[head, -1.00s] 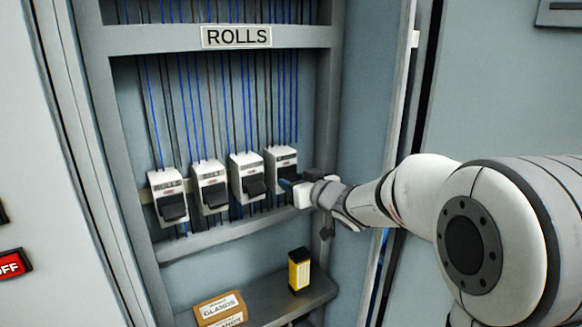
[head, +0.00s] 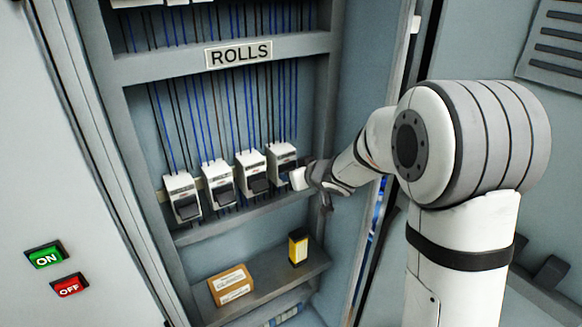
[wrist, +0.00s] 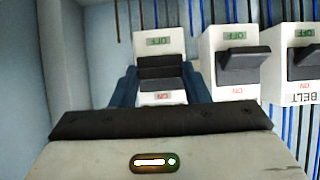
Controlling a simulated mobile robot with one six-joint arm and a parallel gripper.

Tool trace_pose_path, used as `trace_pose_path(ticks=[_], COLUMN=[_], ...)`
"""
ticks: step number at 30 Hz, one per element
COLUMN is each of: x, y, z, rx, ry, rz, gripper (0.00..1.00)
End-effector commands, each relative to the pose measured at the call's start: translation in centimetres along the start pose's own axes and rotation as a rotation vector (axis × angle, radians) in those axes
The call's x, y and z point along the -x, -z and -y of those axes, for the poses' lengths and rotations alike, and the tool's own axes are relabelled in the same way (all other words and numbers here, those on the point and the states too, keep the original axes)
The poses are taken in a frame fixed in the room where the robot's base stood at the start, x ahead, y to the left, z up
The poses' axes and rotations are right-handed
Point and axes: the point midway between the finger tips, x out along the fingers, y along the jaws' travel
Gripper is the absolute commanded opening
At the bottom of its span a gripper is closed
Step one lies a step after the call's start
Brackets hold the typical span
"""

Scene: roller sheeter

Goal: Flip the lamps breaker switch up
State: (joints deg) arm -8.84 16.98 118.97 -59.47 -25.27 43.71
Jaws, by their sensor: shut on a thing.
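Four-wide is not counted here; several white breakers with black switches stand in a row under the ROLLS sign. My gripper (head: 288,172) reaches in from the right to the rightmost breaker (head: 279,151). In the wrist view, turned upside down, my gripper's blue fingers (wrist: 160,88) sit on either side of that breaker's black switch (wrist: 160,68) and are shut on it. Its OFF label (wrist: 158,41) and ON label both show, with the switch between them. No lamps label is readable, so I cannot tell which breaker is lamps.
The neighbouring breaker (wrist: 232,62) stands close beside the held one. A BELT label (wrist: 306,98) shows at the wrist view's right edge. Below are a cardboard box (head: 231,285) and a yellow-black box (head: 298,247) on a shelf. The cabinet's right wall is close to my arm.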

Motion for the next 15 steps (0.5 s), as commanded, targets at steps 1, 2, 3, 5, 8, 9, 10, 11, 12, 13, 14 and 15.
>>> trace_pose_path(ticks=[1,2,3,5,8,9,10,11,12,13,14,15], x=[0.05,0.03,0.02,-0.01,-0.03,-0.04,-0.04,-0.04,-0.04,-0.04,-0.04,-0.04], y=[-0.13,-0.15,-0.18,-0.21,-0.25,-0.26,-0.26,-0.26,-0.26,-0.26,-0.26,-0.26], z=[0.06,0.06,0.06,0.06,0.07,0.07,0.07,0.07,0.07,0.08,0.08,0.08], rx=[0.0,0.0,0.0,0.0,0.0,0.0,0.0,0.0,0.0,0.0,0.0,0.0], ry=[0.001,0.001,0.001,0.001,0.0,0.001,0.001,0.001,0.001,0.001,0.001,0.001], rz=[0.009,0.011,0.012,0.014,0.014,0.014,0.014,0.014,0.014,0.014,0.014,0.014], gripper=[0.19,0.19,0.19,0.19,0.19,0.19,0.19,0.19,0.19,0.19,0.19,0.42])
